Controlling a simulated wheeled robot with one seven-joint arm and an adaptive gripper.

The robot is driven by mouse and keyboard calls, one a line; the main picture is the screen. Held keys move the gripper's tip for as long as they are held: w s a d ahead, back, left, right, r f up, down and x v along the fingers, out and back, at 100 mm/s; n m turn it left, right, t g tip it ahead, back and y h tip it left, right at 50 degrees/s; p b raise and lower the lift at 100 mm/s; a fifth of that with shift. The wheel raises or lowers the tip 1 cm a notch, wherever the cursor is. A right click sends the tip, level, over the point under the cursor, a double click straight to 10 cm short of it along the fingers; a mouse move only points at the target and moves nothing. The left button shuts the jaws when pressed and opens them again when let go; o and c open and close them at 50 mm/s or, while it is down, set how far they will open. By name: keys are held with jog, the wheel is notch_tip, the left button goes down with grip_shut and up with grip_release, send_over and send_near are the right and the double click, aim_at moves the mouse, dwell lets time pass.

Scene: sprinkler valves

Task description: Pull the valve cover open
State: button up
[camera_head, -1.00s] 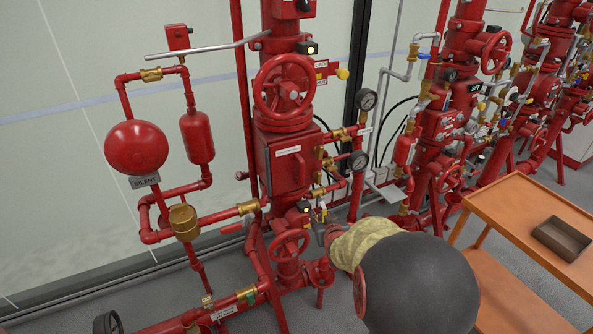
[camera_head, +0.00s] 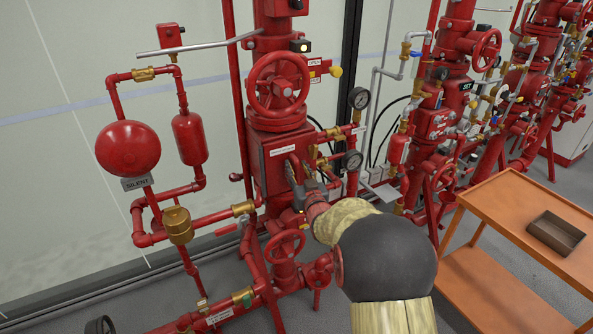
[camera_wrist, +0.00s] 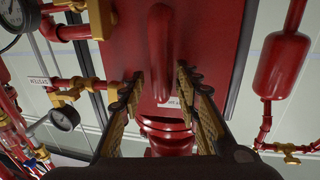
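The valve cover is a red box door with a white label (camera_head: 275,170); it looks shut. It fills the upper middle of the wrist view (camera_wrist: 210,40). A rounded red handle (camera_wrist: 160,50) stands out from it. My gripper (camera_head: 297,172) is at the cover's front in the head view and hides part of it. In the wrist view my gripper (camera_wrist: 159,82) is open, its two fingers on either side of the handle's near end, with gaps visible on both sides. Whether the handle is deep between the fingertips is hard to tell.
A red handwheel (camera_head: 277,85) sits above the cover, and a smaller one (camera_head: 285,245) below. Gauges (camera_head: 353,160) and brass fittings crowd the right side. A red bell (camera_head: 128,148) hangs left. An orange cart (camera_head: 490,205) stands at right.

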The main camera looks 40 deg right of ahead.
jog(key=shift+w+d, duration=0.15)
jog(key=shift+w, duration=0.2)
jog(key=shift+c, duration=0.4)
jog(key=c, duration=0.7)
jog(key=shift+s, duration=0.1)
grip_shut()
